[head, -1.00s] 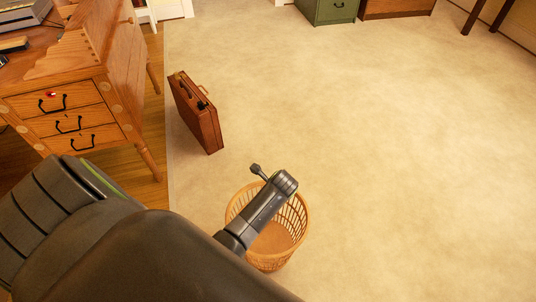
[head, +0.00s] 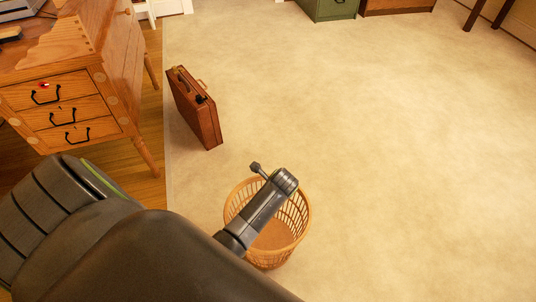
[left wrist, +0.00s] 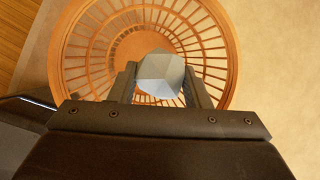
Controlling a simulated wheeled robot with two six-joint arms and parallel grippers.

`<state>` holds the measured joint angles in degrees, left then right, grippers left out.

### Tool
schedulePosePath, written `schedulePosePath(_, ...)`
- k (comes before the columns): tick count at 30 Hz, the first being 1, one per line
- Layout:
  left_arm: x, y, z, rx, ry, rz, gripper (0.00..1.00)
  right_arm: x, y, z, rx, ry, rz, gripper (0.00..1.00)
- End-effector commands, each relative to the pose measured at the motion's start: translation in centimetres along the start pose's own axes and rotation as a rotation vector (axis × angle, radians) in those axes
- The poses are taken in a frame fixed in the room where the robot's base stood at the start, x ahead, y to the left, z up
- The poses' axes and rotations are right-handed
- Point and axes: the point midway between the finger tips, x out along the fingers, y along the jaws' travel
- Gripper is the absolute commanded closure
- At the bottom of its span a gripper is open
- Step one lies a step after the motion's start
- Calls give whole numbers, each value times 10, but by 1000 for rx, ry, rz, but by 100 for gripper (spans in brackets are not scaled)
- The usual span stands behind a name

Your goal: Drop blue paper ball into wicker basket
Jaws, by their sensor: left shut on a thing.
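The wicker basket (head: 298,238) stands on the pale carpet, an open round tan basket with slatted sides. In the left wrist view its rim and slats (left wrist: 80,70) surround the view of my gripper from below. My left gripper (left wrist: 160,88) is shut on the pale blue paper ball (left wrist: 160,72), holding it above the basket's opening. In the head view my left arm reaches over the basket, its forearm hiding part of the rim; the ball does not show there. My right gripper is in neither view.
A brown briefcase (head: 195,108) stands upright on the carpet beyond the basket. A wooden desk (head: 75,85) with drawers is at the left. A green cabinet (head: 330,10) stands at the back. The carpet (head: 400,160) on the right is clear.

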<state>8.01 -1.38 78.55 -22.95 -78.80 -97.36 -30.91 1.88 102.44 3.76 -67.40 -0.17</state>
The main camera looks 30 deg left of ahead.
Motion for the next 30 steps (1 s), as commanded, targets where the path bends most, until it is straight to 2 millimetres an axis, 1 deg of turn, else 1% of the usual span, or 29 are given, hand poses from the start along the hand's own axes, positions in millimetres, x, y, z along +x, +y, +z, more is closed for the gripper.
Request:
schedulePosePath(4, 1, 0, -1, 0, 0, 0, 78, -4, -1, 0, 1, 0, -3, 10)
schedulePosePath(11, 1, 0, -1, 0, 0, 0, 78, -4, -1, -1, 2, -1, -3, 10)
schedulePosePath(12, 1, 0, 0, 0, 0, 0, 54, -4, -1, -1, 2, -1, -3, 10)
schedulePosePath(17, 1, 0, 0, 0, 0, 0, 33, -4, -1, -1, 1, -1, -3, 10)
schedulePosePath(18, 1, 0, 0, 0, 0, 0, 31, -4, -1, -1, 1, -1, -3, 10)
schedulePosePath(26, 1, 0, 0, 0, 0, 0, 31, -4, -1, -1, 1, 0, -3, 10)
schedulePosePath(30, -2, 0, 0, 0, 0, 0, 31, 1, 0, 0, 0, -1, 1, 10)
